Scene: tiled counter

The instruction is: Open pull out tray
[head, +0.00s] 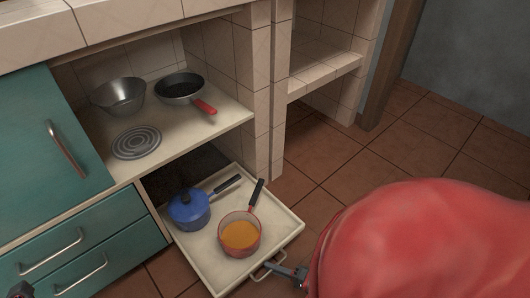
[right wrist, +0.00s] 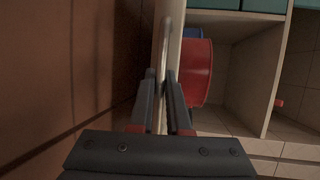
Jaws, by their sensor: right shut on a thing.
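The pull-out tray (head: 279,214) is cream-coloured and stands well out of the lower cabinet opening in the head view. A blue lidded pot (head: 188,212) and a red pot (head: 240,236) with orange contents sit on it. The tray's metal handle (head: 262,271) is on its front edge. My right gripper (head: 284,270) is at the handle; in the right wrist view its two fingers (right wrist: 161,80) are shut around the handle bar (right wrist: 164,46).
A shelf (head: 215,120) above the tray holds a metal bowl (head: 118,97), a red-handled pan (head: 180,88) and a coiled round plate (head: 136,143). Teal drawers (head: 75,250) stand left of the tray. Tiled floor (head: 410,140) is free to the right.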

